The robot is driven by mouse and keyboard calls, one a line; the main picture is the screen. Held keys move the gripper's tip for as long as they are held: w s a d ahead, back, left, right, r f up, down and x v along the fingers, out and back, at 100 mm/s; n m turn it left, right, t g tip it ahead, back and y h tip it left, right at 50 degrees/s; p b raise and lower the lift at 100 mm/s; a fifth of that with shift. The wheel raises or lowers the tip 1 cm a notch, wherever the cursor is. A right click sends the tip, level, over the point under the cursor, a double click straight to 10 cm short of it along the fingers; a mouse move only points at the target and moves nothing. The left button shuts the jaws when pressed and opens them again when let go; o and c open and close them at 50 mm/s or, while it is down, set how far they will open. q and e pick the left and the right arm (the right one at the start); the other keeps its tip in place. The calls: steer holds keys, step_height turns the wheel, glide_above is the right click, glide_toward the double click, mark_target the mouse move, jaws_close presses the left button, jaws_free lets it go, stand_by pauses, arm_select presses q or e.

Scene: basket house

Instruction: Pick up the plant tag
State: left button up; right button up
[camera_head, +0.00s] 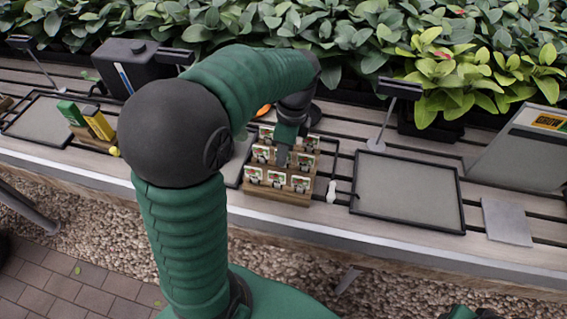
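Several small plant tags (300,184) with red and green pictures stand in rows in a stepped wooden holder (277,196) on the slatted bench. My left arm reaches over the bench from the front. My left gripper (282,157) points down at the middle of the holder, among the tags. Its fingertips are small and dark, and I cannot tell whether they are open, touching a tag or shut on one. The arm hides part of the bench behind the holder. At the bottom right edge only a bit of my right arm shows; its gripper is not visible.
An empty grey tray (407,192) with a dark rim lies right of the holder, with a small white bottle-like item (331,191) between. A grey sheet (507,221) lies further right. Another tray (42,122) and green and yellow blocks (98,123) are at left. Leafy plants (370,40) line the back.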

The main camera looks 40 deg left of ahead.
arm_select(q)
steer(key=shift+w+a+f, duration=0.1)
steer(key=shift+a+f, duration=0.1)
steer(key=shift+f, duration=0.35)
steer(key=shift+d+r, duration=0.1)
steer(key=shift+d, duration=0.05)
jaws_close()
